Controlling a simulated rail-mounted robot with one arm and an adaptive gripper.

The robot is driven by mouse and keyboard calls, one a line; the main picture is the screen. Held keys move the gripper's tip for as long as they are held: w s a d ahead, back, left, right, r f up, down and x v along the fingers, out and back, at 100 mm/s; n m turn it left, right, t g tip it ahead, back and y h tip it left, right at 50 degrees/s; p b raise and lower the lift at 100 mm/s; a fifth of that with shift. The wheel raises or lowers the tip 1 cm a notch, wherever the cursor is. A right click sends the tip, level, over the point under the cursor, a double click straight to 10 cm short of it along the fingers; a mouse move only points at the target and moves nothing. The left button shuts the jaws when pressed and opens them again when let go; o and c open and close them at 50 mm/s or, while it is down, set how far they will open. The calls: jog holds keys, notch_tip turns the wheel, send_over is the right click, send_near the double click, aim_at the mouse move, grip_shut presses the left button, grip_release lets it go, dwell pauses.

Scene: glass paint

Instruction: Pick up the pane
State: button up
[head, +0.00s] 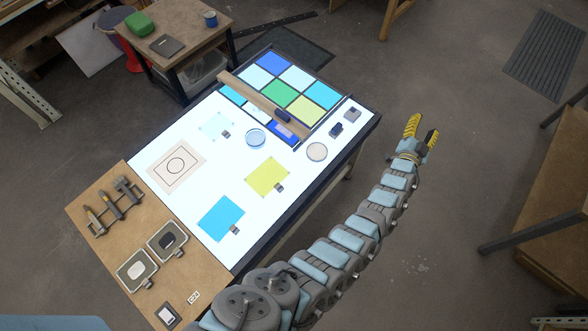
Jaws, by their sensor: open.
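Three loose glass panes lie flat on the lit white table (205,160), and I cannot tell which one is the task's pane. A yellow pane (265,175) lies near the middle. A blue pane (220,217) lies nearer the front edge, and a pale, almost clear pane (213,124) lies farther back on the left. Each has a small grey piece at its lower right corner. My gripper (424,124) has yellow fingers, which are open and empty. It hangs over the floor to the right of the table, apart from all the panes.
A framed grid of coloured panes (279,93) fills the table's back end, with a wooden bar (240,90) across it. Round dishes and small dark blocks (336,129) stand near the bar. A brown board (130,247) at the left holds tools and trays.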

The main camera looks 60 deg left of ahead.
jog(key=w+a+f+m+g+h+b, duration=0.2)
jog(key=w+a+f+m+h, duration=0.1)
jog(key=a+f+m, duration=0.15)
jog(key=m+g+h+b, duration=0.6)
jog(key=m+g+b, duration=0.2)
jog(key=m+g, duration=0.45)
send_over(281, 188)
notch_tip(281, 188, down, 16)
jog(key=n+g, duration=0.2)
notch_tip(281, 188, down, 10)
jog(key=b, duration=0.3)
jog(key=shift+w+f, duration=0.1)
jog(key=shift+w, duration=0.05)
jog(key=shift+a+f, duration=0.2)
jog(key=shift+f, duration=0.35)
jog(key=shift+s+d+f+b, duration=0.15)
jog(key=shift+f+b, duration=0.05)
jog(key=shift+f, duration=0.75)
jog(key=shift+s+d+f+b, duration=0.1)
jog(key=shift+f+b, duration=0.05)
jog(key=shift+f, duration=1.8)
